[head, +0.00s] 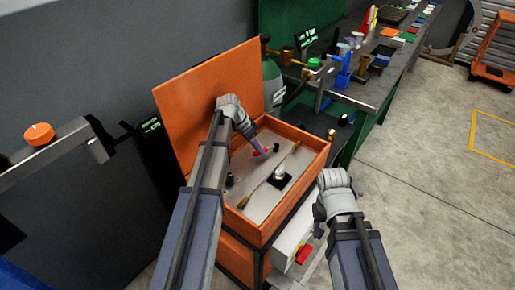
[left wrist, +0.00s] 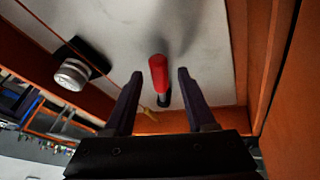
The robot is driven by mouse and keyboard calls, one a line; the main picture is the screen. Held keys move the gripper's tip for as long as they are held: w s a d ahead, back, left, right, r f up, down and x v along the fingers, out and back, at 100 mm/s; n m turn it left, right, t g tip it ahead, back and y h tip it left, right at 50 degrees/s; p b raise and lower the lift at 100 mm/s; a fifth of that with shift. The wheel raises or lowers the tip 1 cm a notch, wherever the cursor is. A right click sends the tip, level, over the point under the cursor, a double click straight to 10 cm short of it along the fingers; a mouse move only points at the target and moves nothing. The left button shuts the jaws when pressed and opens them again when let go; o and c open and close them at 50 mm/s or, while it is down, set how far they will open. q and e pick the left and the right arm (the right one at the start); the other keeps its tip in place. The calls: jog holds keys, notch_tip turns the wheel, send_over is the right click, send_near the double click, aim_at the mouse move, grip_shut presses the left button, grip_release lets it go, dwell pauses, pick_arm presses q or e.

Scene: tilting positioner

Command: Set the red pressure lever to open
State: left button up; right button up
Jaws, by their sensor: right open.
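The red pressure lever (left wrist: 158,72) shows as a short red handle inside the orange box. In the left wrist view it lies between the two dark fingers of my left gripper (left wrist: 160,76), with a gap on each side. My left gripper is open and does not appear to touch the lever. In the head view my left gripper (head: 258,148) reaches down into the box, and a little red shows at its tips. My right gripper (head: 333,197) is outside the box, to its right, and empty; its fingers are mostly hidden.
The orange box (head: 316,145) has its lid (head: 205,95) standing open at the back left. A silver knob on a black base (head: 281,175) sits on the panel near the lever. A cluttered workbench and green cylinder (head: 272,82) stand behind.

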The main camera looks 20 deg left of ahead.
pick_arm(q)
jog(key=shift+r, duration=0.1)
notch_tip(320, 180, up, 10)
jog(key=p, duration=1)
jog(key=shift+c, duration=0.4)
